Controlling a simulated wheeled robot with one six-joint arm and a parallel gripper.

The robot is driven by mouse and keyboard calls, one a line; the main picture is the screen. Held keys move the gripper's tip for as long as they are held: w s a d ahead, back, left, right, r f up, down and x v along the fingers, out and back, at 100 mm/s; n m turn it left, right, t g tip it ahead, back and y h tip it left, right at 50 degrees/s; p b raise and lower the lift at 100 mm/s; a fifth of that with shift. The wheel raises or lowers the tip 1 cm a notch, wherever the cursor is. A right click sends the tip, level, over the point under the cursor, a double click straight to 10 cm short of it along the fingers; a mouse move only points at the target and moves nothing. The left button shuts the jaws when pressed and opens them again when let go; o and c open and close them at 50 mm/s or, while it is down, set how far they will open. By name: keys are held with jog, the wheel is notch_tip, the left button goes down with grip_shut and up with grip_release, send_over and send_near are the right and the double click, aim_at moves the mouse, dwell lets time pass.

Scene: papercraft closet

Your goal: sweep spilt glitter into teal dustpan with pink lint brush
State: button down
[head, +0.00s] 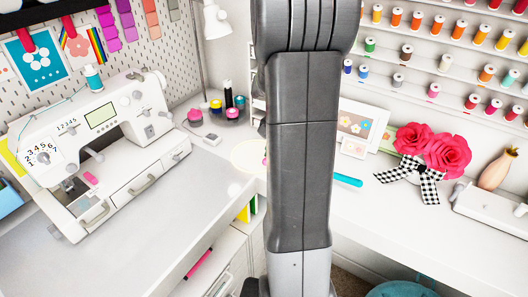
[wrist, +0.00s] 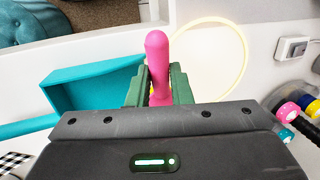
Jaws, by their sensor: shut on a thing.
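The pink lint brush (wrist: 158,45) stands between the green fingers of my gripper (wrist: 160,78), which is shut on it in the wrist view. The brush's lower end is hidden behind the gripper. The teal dustpan (wrist: 90,84) lies on the white desk just left of the brush in the wrist view, its handle pointing left. In the head view my arm hides the gripper and most of the dustpan; only the teal handle (head: 347,180) shows right of the arm. I cannot make out the spilt glitter in either view.
A pale yellow ring (wrist: 243,60) lies right of the brush; a pale round shape (head: 247,155) shows in the head view. A white sewing machine (head: 100,140) stands left. Red paper flowers (head: 435,150) stand right. The desk's front left is clear.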

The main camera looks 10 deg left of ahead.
jog(key=shift+f, duration=0.1)
jog(key=f+b, duration=0.1)
jog(key=a+f+b, duration=0.1)
jog(key=f+b, duration=0.1)
jog(key=shift+a+t, duration=0.1)
jog(key=shift+t, duration=0.2)
jog(key=shift+w+a+f+t+b, duration=0.1)
jog(key=shift+a+f+t+b, duration=0.25)
jog(key=shift+f+b, duration=0.45)
jog(key=shift+r, duration=0.1)
jog(key=shift+f+b, duration=0.5)
jog(key=shift+f, duration=0.05)
jog(key=shift+d+r, duration=0.1)
jog(key=shift+s+d+r, duration=0.1)
jog(key=shift+s+d, duration=0.1)
jog(key=shift+d, duration=0.3)
jog(key=shift+r, duration=0.1)
jog(key=shift+r+p, duration=0.2)
jog(key=shift+p, duration=0.2)
